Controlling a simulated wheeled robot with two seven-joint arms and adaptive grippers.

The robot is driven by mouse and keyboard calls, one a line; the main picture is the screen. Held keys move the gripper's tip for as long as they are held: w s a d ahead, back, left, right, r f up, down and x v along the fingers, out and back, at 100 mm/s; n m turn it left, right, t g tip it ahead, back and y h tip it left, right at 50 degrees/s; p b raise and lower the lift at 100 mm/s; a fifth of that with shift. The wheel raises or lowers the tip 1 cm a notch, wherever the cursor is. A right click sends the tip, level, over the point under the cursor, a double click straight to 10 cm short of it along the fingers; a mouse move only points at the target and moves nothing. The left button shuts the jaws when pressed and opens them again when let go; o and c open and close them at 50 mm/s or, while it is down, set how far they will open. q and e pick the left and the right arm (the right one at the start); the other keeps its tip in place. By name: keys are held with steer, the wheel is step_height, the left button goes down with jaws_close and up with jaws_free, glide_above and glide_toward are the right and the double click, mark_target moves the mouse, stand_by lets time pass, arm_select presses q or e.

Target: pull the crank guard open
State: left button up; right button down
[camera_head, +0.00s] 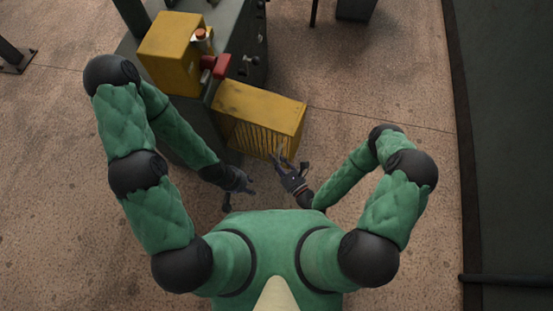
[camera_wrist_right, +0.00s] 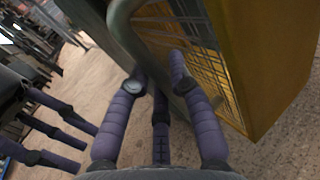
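The crank guard is a yellow box with a barred or mesh side (camera_head: 262,105), standing swung out from the machine in the head view. In the right wrist view, its yellow panel (camera_wrist_right: 262,60) fills the upper right, with a grey-green tubular edge (camera_wrist_right: 122,32) along the mesh. My right gripper (camera_head: 281,155) is open beside the guard's near side. In the wrist view its fingers (camera_wrist_right: 158,70) are spread close to the tube; contact is unclear. My left gripper (camera_head: 250,187) hangs lower, left of the right one, empty. Its separated fingers show at the wrist view's left (camera_wrist_right: 60,128).
The dark green machine (camera_head: 240,40) stands behind the guard. It carries a yellow box (camera_head: 167,47), a red part (camera_head: 221,66) and dark knobs (camera_head: 245,66). Speckled floor (camera_head: 370,85) is free to the right. A dark wall-like surface (camera_head: 510,130) runs along the far right.

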steer(key=c, duration=1.3)
jaws_free()
steer(key=shift+w+r, duration=0.1)
steer(key=shift+w, duration=0.1)
steer(key=shift+o, duration=1)
steer(key=shift+s, duration=0.1)
steer(key=v, duration=1.2)
